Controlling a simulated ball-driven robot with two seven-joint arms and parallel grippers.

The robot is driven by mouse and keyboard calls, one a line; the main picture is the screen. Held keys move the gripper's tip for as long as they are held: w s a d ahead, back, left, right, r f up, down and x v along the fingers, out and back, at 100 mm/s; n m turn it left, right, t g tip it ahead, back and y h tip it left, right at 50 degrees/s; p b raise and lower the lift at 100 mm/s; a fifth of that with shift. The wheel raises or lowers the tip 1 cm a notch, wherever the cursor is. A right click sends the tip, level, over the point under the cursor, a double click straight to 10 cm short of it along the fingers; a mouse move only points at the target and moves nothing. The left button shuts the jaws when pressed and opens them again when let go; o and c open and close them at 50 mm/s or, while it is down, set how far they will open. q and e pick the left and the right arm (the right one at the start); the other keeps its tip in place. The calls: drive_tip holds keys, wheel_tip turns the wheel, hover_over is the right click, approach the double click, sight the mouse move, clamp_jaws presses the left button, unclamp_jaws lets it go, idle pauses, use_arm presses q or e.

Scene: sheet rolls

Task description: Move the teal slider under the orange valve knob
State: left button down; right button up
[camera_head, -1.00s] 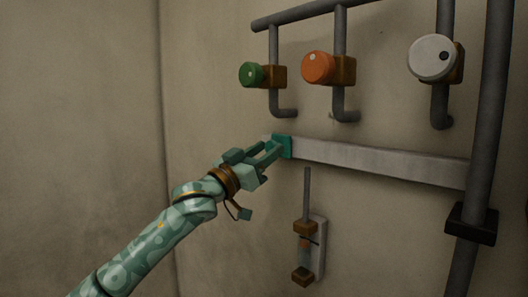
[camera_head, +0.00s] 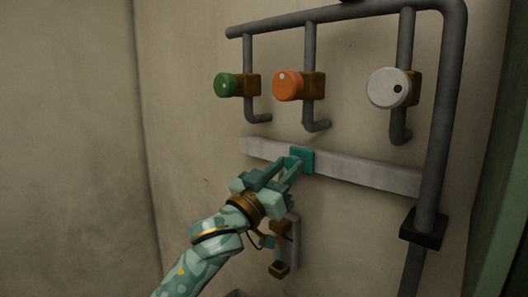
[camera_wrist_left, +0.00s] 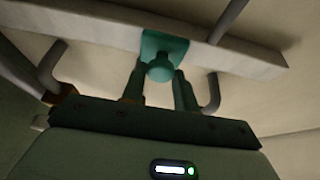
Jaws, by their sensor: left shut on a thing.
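The teal slider (camera_head: 303,159) sits on the pale horizontal rail (camera_head: 365,172), roughly below the orange valve knob (camera_head: 286,86) and a little to its right in the head view. My left gripper (camera_head: 290,170) is shut on the slider. In the left wrist view the slider's plate (camera_wrist_left: 164,44) lies against the rail (camera_wrist_left: 235,52), and its round knob (camera_wrist_left: 160,69) is between the two fingers (camera_wrist_left: 160,82). My right gripper is in neither view.
A green knob (camera_head: 225,86) is left of the orange one and a white knob (camera_head: 388,88) is right of it, all on grey pipes. A thick pipe (camera_head: 439,130) crosses the rail's right end.

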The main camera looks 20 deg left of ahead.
use_arm(q)
drive_tip(key=d, duration=0.1)
drive_tip(key=s+d, duration=0.1)
drive_tip(key=shift+d+p, duration=0.3)
drive_tip(key=shift+d, duration=0.1)
drive_tip(key=c, duration=1.1)
unclamp_jaws()
drive_tip(key=shift+s, duration=0.1)
drive_tip(key=p+v, duration=0.2)
drive_tip(key=v, duration=1.4)
drive_tip(key=shift+a+f+p, duration=0.1)
drive_tip(key=shift+f+p, duration=0.05)
drive_tip(key=shift+p, duration=0.15)
